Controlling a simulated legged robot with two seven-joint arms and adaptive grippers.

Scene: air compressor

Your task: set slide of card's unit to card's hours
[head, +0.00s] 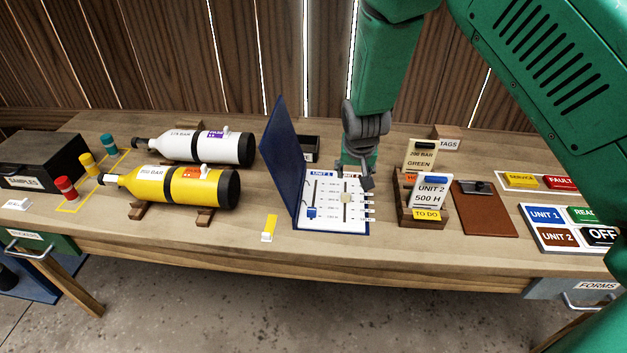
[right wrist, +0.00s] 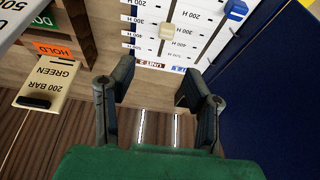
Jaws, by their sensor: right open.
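In the head view, the card reading "UNIT 2 500 H" (head: 431,192) stands in the wooden holder labelled "TO DO" (head: 427,215). The white slide board (head: 333,222) lies under a raised blue cover. Its left slide, for UNIT 1, has a blue knob (head: 311,212). Its UNIT 2 slide has a cream knob (head: 346,197), also in the right wrist view (right wrist: 167,31), partway along its scale; its exact mark is hard to read. My right gripper (head: 358,178) is open and empty, pointing down by the board's far edge. Its fingers (right wrist: 158,90) are apart, short of the cream knob.
The raised blue cover (head: 284,160) stands left of the board. A "200 BAR GREEN" card (head: 420,155) and the card holder stand close on the right. A brown clipboard (head: 486,208) lies further right. White and yellow cylinders (head: 185,187) lie left.

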